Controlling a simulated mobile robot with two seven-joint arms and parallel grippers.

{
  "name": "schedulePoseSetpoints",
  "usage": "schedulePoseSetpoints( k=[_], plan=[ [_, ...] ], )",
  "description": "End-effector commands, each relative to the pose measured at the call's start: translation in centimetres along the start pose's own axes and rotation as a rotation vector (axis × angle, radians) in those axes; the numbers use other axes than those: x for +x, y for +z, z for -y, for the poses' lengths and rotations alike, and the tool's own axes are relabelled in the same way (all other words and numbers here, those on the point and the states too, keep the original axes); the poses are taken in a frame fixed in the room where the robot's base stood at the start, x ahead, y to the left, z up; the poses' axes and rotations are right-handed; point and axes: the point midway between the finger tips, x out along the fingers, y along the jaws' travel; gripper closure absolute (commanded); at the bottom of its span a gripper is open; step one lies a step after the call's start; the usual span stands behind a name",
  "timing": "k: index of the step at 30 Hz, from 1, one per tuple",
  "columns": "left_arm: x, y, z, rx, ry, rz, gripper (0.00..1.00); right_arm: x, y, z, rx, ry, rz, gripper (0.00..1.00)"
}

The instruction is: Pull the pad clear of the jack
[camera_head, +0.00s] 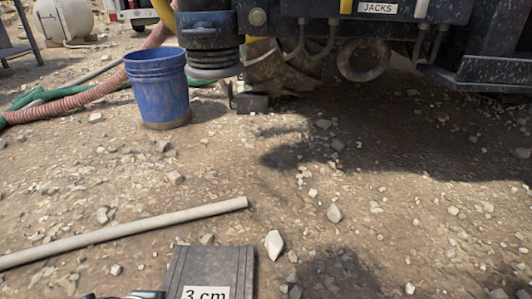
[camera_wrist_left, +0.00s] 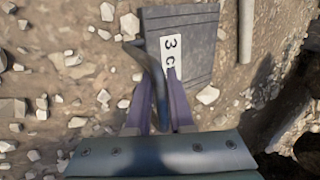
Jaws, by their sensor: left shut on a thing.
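The pad (camera_head: 232,262) is a flat grey ribbed slab with a white "3 cm" label. It lies in the foreground at the bottom of the head view, cut by the lower edge. It also shows in the left wrist view (camera_wrist_left: 201,45). My left gripper (camera_wrist_left: 158,82) is shut on the pad's dark curved handle (camera_wrist_left: 152,62) at the pad's near edge. The jack (camera_head: 210,45) is a dark ribbed cylinder with a round foot, under the vehicle at the back. Bare ground separates pad and jack. My right gripper is not in view.
A blue bucket (camera_head: 157,90) stands left of the jack. A pale pipe (camera_head: 125,232) lies between pad and bucket. A small dark block (camera_head: 252,103) sits beside the jack foot. Hoses (camera_head: 85,102) lie at the left. Open stony ground extends right of the pad.

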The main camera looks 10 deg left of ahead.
Motion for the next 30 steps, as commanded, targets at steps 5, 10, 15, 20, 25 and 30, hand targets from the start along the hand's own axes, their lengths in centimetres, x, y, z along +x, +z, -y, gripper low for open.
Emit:
schedulePoseSetpoints(
  k=[5, 10, 15, 20, 25, 30],
  plan=[
    [-0.02, 0.20, -0.15, -0.001, 0.002, 0.002, 1.00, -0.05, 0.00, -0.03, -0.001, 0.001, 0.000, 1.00],
    [-0.01, 0.21, -0.16, 0.000, 0.002, 0.002, 1.00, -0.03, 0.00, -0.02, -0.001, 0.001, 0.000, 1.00],
    [0.00, 0.20, -0.15, -0.001, 0.002, 0.002, 0.60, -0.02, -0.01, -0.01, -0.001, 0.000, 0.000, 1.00],
    [-0.01, 0.18, -0.13, -0.001, 0.002, 0.002, 0.45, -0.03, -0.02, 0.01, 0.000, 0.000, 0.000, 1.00],
    [0.03, 0.29, -0.41, -0.001, 0.007, 0.005, 0.44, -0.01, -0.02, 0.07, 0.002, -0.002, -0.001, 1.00],
    [0.01, 0.23, -0.31, -0.001, 0.005, 0.004, 0.24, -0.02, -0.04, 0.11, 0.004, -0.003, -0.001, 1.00]
  ],
)
